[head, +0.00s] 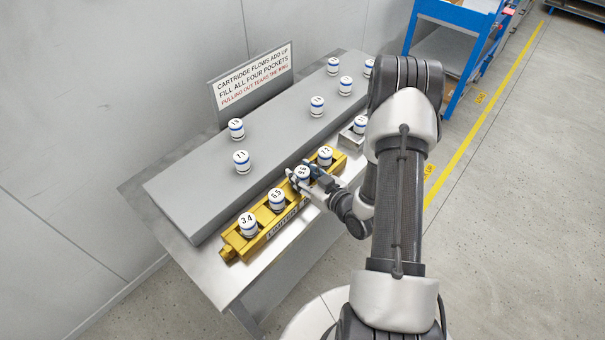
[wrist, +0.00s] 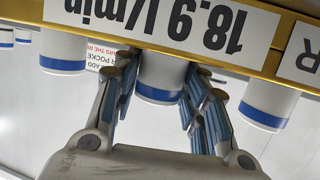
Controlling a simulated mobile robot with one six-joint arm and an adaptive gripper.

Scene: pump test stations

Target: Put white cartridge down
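The white cartridge (head: 303,173) with a blue band is upright at the third pocket from the left of the yellow block (head: 256,242). It also shows in the middle of the upside-down wrist view (wrist: 160,80), in line with its neighbours. My gripper (head: 309,182) has one finger pair on each side of it. In the wrist view the fingertips (wrist: 160,82) appear to touch its sides. The cartridge's number is partly covered by the fingers, and the pocket's inside is hidden.
Cartridges marked 3.4 (head: 248,223), 6.5 (head: 277,199) and 7.2 (head: 325,156) stand in the block's other pockets. Several more stand on the grey raised shelf (head: 200,190) behind. One cartridge (head: 360,125) sits on a small metal stand to the right. A sign (head: 253,78) stands behind.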

